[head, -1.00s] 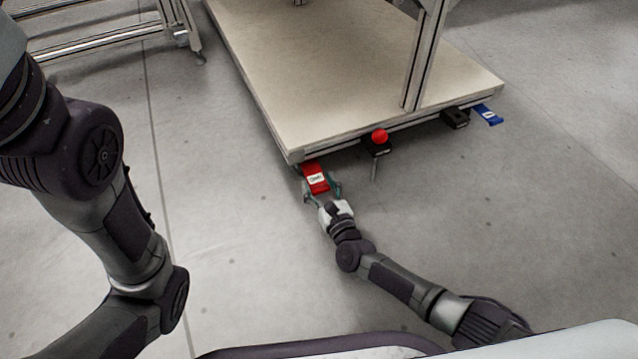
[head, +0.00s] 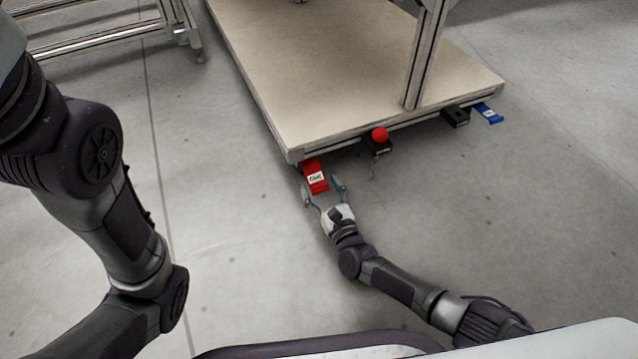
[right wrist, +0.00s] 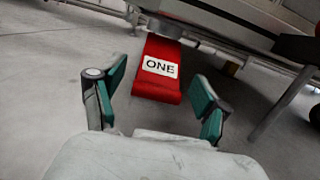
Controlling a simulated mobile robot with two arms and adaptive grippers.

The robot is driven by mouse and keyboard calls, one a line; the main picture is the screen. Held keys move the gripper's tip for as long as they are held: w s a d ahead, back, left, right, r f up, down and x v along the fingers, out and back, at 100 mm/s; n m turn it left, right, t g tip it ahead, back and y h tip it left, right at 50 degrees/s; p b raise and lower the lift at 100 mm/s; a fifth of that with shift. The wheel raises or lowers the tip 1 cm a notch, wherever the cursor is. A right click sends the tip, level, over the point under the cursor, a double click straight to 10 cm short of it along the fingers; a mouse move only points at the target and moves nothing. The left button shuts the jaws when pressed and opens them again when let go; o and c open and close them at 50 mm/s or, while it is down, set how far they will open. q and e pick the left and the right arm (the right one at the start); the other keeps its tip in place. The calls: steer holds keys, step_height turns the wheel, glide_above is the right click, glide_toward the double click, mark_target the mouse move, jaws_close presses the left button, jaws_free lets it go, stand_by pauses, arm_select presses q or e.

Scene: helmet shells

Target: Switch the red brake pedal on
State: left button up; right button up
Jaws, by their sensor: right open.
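The red brake pedal (head: 315,177) sticks out from under the near left corner of the cart, with a white label on it. In the right wrist view the red pedal (right wrist: 158,68) shows ahead of the fingers, its label reading "ONE". My right gripper (head: 323,193) is open, with a finger on either side of the pedal's near end in the head view. In the right wrist view its teal-padded fingers (right wrist: 160,98) are spread, with nothing between them but floor and the pedal just beyond. My left arm comes in at the left; its gripper is out of view.
The cart's pale platform (head: 330,80) is low over the floor. A red ball knob (head: 380,135) on a black mount, a black pedal (head: 456,118) and a blue pedal (head: 488,114) line its near edge. A metal frame (head: 110,35) stands at upper left. The floor in front is clear.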

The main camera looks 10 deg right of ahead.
steer(key=v, duration=1)
steer(key=shift+s+d+f, duration=0.1)
steer(key=shift+s+d, duration=0.05)
steer(key=shift+s, duration=0.25)
